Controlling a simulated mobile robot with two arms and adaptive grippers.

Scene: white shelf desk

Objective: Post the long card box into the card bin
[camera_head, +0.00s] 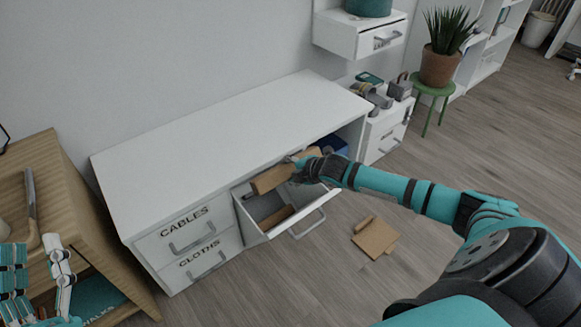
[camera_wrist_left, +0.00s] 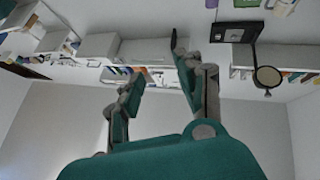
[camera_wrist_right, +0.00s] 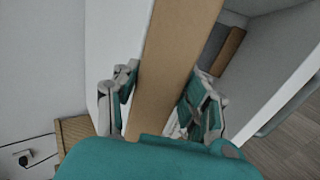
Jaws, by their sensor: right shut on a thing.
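The long card box (camera_head: 271,179) is a plain brown bar. My right gripper (camera_head: 306,166) is shut on it and holds it slanted over the open card bin (camera_head: 246,217), a pulled-out white bin in the desk front. In the right wrist view the box (camera_wrist_right: 173,62) runs between both fingers, with the bin's interior to its right. Whether the box touches the bin's rim is unclear. Another brown piece (camera_head: 276,218) lies inside the bin. My left gripper shows at the lower left of the head view and is open and empty in the left wrist view (camera_wrist_left: 158,83).
Closed drawers marked CABLES (camera_head: 187,236) and CLOTHS (camera_head: 203,263) are left of the bin. A flat cardboard piece (camera_head: 375,238) lies on the floor at right. A blue thing (camera_head: 335,144) sits behind my right gripper. A wooden cabinet (camera_head: 75,205) stands at left. The desktop (camera_head: 220,135) is clear.

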